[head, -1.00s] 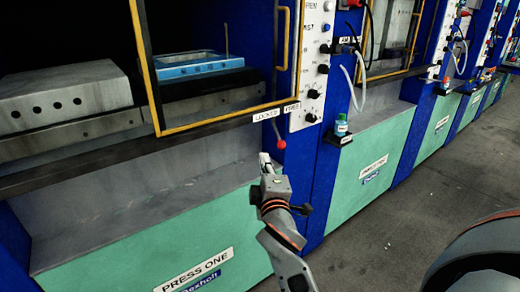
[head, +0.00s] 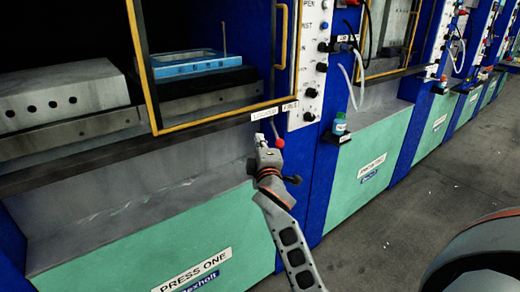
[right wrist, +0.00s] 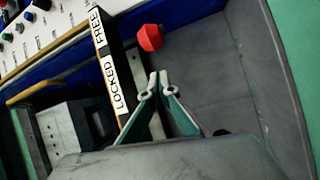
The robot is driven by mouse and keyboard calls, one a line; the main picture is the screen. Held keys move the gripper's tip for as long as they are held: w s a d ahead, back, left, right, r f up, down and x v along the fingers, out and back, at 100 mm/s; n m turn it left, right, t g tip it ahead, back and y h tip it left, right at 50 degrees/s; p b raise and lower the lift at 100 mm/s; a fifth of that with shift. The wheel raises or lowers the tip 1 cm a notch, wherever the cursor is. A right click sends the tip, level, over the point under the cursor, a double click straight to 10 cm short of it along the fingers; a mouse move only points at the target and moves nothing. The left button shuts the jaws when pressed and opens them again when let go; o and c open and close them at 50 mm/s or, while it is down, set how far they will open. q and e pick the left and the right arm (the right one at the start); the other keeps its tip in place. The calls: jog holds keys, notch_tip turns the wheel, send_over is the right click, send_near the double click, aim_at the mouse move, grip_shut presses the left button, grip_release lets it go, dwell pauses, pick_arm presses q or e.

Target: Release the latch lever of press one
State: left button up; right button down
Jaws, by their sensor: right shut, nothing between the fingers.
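The latch lever of press one has a red ball knob (head: 278,143) on a thin rod below the front sill. The knob also shows in the right wrist view (right wrist: 150,37), beside the FREE end of the label strip. The LOCKED label (head: 264,114) is left of the FREE label (head: 290,106). My right gripper (head: 261,140) is shut and empty, just left of the knob in the head view. In the right wrist view its fingertips (right wrist: 159,77) meet below the knob, with a visible gap. My left gripper is not in view.
Press one has a yellow-framed guard (head: 157,75) and a green lower panel (head: 150,250). A control panel (head: 312,65) is right of the lever. A small bottle (head: 340,124) stands on a ledge further right. Grey floor lies open at right.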

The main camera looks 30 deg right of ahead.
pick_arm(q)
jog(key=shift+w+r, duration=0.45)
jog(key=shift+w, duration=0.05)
pick_arm(e)
jog(key=s+d, duration=0.2)
jog(key=shift+s+d+f, duration=0.25)
jog(key=shift+s+f, duration=0.1)
jog(key=shift+s, duration=0.05)
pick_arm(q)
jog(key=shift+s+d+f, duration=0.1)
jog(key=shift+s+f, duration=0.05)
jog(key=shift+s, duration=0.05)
